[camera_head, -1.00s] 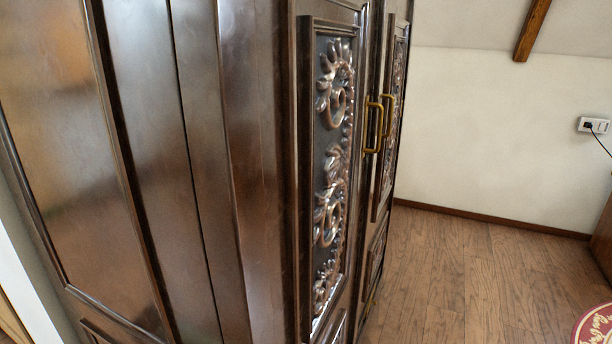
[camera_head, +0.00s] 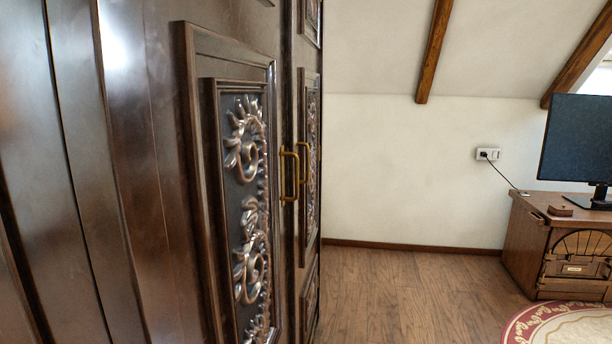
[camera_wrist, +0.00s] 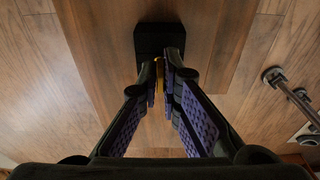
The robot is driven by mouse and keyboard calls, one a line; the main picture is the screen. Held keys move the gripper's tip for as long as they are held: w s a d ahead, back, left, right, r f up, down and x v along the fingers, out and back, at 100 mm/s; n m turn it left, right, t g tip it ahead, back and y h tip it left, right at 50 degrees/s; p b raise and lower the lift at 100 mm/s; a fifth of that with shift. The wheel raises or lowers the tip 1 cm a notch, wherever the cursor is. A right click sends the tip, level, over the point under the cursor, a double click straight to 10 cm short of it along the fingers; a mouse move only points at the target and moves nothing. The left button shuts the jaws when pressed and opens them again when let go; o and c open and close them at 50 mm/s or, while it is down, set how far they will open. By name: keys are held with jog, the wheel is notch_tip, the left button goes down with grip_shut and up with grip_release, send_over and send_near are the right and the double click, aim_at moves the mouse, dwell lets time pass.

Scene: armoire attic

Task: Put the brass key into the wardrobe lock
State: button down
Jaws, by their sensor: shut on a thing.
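The dark carved wardrobe (camera_head: 150,190) fills the left half of the head view, its doors seen at a steep angle with two brass handles (camera_head: 288,175) side by side. I cannot make out the lock. In the wrist view my gripper (camera_wrist: 161,72) has its fingertips close together on a small brass-yellow piece, the brass key (camera_wrist: 159,76). Only a sliver of the key shows between the fingers. My gripper is not visible in the head view.
A wooden desk (camera_head: 540,240) with a black monitor (camera_head: 578,140) stands at the right by a round red rug (camera_head: 570,325). Wooden floor (camera_head: 410,290) is clear between wardrobe and desk. A dark block (camera_wrist: 158,38) shows beyond my fingertips.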

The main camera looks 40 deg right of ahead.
jog(key=shift+r+p, duration=1.95)
jog(key=shift+p, duration=0.05)
